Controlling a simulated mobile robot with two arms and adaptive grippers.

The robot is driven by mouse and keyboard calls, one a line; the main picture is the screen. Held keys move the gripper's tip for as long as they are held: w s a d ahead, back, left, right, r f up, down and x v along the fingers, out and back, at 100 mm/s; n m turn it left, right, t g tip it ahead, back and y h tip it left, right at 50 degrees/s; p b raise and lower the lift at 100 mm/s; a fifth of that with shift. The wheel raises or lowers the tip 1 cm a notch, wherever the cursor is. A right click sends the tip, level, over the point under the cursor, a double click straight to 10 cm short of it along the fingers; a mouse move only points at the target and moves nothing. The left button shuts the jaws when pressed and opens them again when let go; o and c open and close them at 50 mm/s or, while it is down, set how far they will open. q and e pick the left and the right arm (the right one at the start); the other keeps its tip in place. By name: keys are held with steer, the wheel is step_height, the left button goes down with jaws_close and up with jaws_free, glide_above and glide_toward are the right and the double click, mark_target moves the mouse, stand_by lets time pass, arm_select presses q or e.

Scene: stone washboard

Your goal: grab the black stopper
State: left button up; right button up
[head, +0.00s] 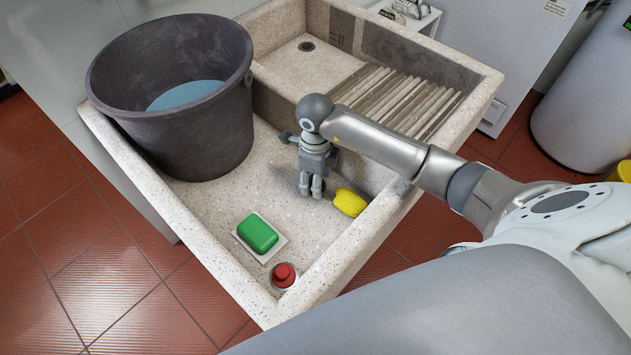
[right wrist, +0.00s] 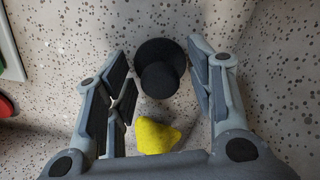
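The black stopper (right wrist: 160,68) shows in the right wrist view as a round black disc with a raised knob, lying on the speckled stone. It sits between the spread fingers of my right gripper (right wrist: 163,88), with a gap on both sides. In the head view my right gripper (head: 311,190) points down over the stone ledge, and the stopper is mostly or fully hidden there. The right gripper is open and empty. My left gripper is not in view.
A yellow sponge-like piece (head: 350,202) lies close beside my right gripper. Green soap (head: 258,233) on a white dish and a red-topped item (head: 284,275) stand nearer the front. A large dark bucket (head: 190,130) with water stands left. The ribbed washboard (head: 395,98) lies behind.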

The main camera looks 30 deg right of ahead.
steer(key=c, duration=0.9)
steer(key=shift+r, duration=0.1)
